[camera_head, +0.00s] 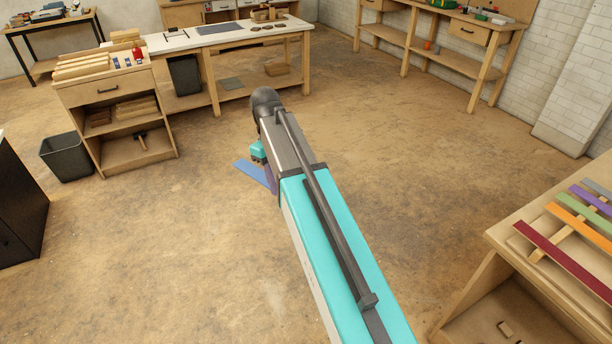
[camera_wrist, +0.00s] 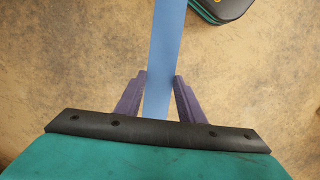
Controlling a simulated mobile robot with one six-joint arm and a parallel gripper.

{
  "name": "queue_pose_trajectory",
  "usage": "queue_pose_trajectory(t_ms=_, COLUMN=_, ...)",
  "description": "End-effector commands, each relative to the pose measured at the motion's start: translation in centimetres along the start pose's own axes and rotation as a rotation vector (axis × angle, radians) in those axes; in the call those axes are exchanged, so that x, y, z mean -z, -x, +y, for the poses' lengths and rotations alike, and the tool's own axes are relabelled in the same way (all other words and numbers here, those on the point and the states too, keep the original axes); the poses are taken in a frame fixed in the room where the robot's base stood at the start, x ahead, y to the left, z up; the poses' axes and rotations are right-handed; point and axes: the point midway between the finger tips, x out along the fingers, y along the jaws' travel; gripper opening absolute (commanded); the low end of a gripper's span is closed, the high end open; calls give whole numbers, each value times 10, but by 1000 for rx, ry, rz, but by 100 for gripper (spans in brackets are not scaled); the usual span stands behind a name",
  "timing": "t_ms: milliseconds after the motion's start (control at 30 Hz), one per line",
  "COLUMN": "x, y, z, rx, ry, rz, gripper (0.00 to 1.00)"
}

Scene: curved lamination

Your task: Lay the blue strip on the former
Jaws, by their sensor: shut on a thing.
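The blue strip (camera_head: 250,172) is long, flat and light blue. In the head view it sticks out to the left beside my arm, above the floor. In the wrist view the blue strip (camera_wrist: 165,50) runs from the top edge down between the purple fingers. My gripper (camera_wrist: 160,78) is shut on it, one finger on each side. In the head view my arm hides most of the gripper and part of the strip. I cannot make out the former in either view.
Several coloured strips, including a red strip (camera_head: 565,257) and an orange strip (camera_head: 580,228), lie on a rack on the right bench. A wooden cabinet (camera_head: 105,90), a black bin (camera_head: 66,156) and a white-topped bench (camera_head: 180,40) stand at left and back. The middle floor is clear.

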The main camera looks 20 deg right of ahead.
Motion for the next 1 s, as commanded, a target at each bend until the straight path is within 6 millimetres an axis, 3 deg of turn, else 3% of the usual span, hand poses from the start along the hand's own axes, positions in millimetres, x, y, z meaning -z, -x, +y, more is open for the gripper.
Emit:
queue_pose_trajectory(t_ms=100, x=9, y=1, z=-16, rx=-2, ry=8, rz=-2, gripper=14)
queue_pose_trajectory(t_ms=233, x=12, y=1, z=-22, rx=-2, ry=8, rz=-3, gripper=14)
queue_pose_trajectory(t_ms=1000, x=9, y=1, z=-17, rx=-1, ry=1, rz=-2, gripper=14)
